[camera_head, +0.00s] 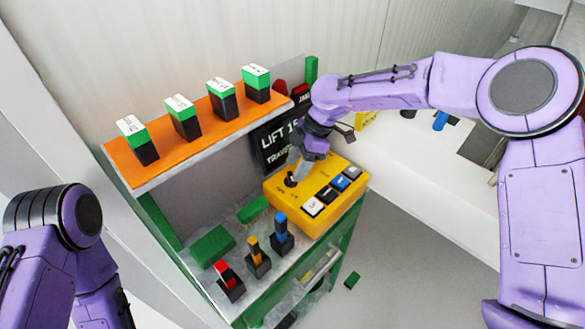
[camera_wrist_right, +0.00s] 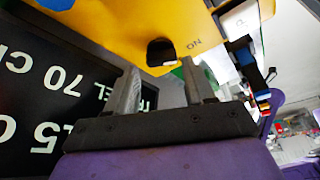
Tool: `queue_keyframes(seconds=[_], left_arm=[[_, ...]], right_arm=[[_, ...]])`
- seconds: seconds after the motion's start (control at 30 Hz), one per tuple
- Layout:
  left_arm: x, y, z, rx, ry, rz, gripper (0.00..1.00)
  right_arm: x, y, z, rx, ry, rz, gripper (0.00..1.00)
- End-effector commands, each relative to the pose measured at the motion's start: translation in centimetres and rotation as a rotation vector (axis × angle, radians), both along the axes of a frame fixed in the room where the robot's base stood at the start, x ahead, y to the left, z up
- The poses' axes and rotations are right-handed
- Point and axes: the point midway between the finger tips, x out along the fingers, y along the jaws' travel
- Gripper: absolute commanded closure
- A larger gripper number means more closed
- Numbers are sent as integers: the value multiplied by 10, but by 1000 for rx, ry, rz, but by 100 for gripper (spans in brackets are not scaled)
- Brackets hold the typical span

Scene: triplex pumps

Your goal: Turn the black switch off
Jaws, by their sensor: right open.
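The black switch (camera_head: 291,179) stands on the left part of a yellow control box (camera_head: 330,204). In the right wrist view the switch (camera_wrist_right: 161,52) shows as a dark knob on the yellow face, beside the printed word ON. My right gripper (camera_head: 298,167) is right at the switch, partly covering it in the head view. In the wrist view its two fingers (camera_wrist_right: 160,78) are apart, with the switch just beyond the gap between their tips. I cannot tell whether they touch it. Of my left side only arm links show; its gripper is out of view.
The yellow box also carries a row of buttons, white (camera_head: 313,206), blue (camera_head: 339,183) and black. Red (camera_head: 225,278), yellow (camera_head: 256,255) and blue (camera_head: 281,233) levers stand in front. An orange shelf (camera_head: 172,157) holds several green-black blocks. A black sign (camera_head: 275,143) stands behind the box.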

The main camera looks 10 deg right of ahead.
Motion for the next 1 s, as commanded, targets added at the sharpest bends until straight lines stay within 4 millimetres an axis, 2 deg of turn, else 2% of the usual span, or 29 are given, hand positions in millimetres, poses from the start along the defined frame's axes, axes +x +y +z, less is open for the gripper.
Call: queue_keyframes(seconds=[0.1,0.2,0.47,0.6,1.0], left_arm=[[0,0,6,0,0,0,100],[0,0,7,0,0,0,100],[0,0,6,0,0,0,100],[0,0,6,0,0,0,100],[0,0,11,0,0,0,100]], right_arm=[[-1,8,-16,-1,2,2,47],[-1,11,-24,0,0,2,47],[0,13,-27,0,-2,4,47],[0,13,-26,0,-2,4,88],[0,13,-24,0,-2,-53,88]])
